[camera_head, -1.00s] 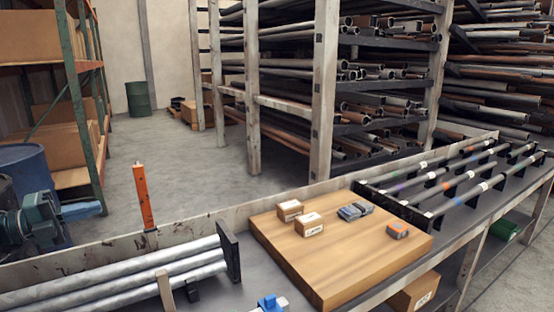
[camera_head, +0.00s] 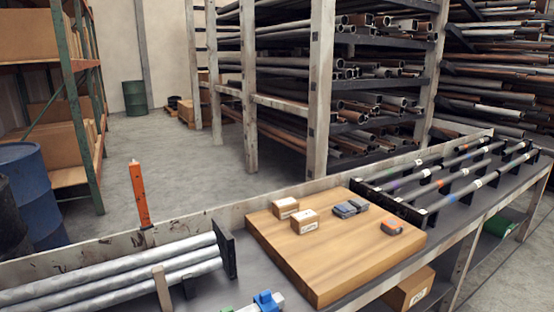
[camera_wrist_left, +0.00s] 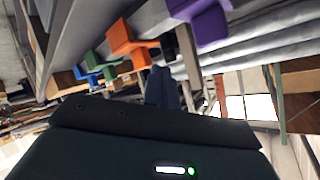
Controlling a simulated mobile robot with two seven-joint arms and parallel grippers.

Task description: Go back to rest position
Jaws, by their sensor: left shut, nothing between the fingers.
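My left gripper (camera_wrist_left: 162,88) shows in the left wrist view as dark fingers, shut and empty. It is clear of the coloured blocks beyond it: purple (camera_wrist_left: 198,18), orange (camera_wrist_left: 133,45) and blue (camera_wrist_left: 88,65). In the head view neither gripper is visible. Several silver pipes (camera_head: 110,283) lie side by side at the lower left, their ends near a black upright plate (camera_head: 224,249). A blue block (camera_head: 268,300) shows at the bottom edge, partly cut off.
A wooden board (camera_head: 335,262) on the workbench carries two small cartons (camera_head: 304,221) and small grey and orange items. Thin rods rest on a black rack (camera_head: 405,210) at right. An orange post (camera_head: 140,195) stands by the back rim. Beyond are pipe shelves (camera_head: 320,100) and a blue drum (camera_head: 35,195).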

